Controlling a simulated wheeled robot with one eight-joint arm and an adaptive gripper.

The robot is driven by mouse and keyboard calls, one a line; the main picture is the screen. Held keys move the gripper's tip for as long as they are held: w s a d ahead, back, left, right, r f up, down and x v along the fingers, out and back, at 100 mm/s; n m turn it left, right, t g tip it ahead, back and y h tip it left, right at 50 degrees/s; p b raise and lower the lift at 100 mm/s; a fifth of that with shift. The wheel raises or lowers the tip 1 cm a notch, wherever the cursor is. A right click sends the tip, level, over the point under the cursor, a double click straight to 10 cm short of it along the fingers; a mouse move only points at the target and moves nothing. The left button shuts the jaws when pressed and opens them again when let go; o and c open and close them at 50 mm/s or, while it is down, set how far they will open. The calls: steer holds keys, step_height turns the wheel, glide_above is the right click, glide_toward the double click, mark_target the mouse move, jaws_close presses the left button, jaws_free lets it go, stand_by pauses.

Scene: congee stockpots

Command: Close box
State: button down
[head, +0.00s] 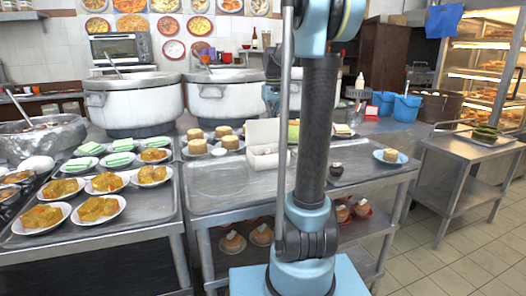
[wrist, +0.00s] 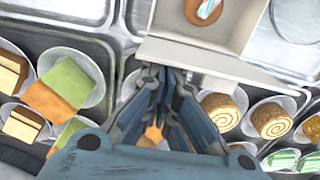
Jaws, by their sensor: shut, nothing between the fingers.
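A white open box (head: 263,131) stands on the right-hand steel counter in the head view, with a raised panel at its back and partly covered by my arm. The gripper does not show in the head view.
Plates of rolled cakes (wrist: 272,120) lie right of my gripper, and plates of layered cake slices (wrist: 71,82) lie left. Large stockpots (head: 134,103) stand behind the counter. An empty tray area (head: 215,178) lies left of the box. A cake plate (head: 390,158) sits at right.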

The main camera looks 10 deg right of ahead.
steer(key=shift+s+d, duration=0.2)
steer(key=shift+s, duration=0.7)
steer(key=shift+w, duration=0.15)
stand_by(0.7)
steer(key=shift+w+a, duration=0.2)
steer(key=shift+w, duration=0.75)
steer(key=shift+w+a, duration=0.2)
steer(key=shift+w, duration=0.75)
step_height(320, 180, up, 8)
stand_by(0.5)
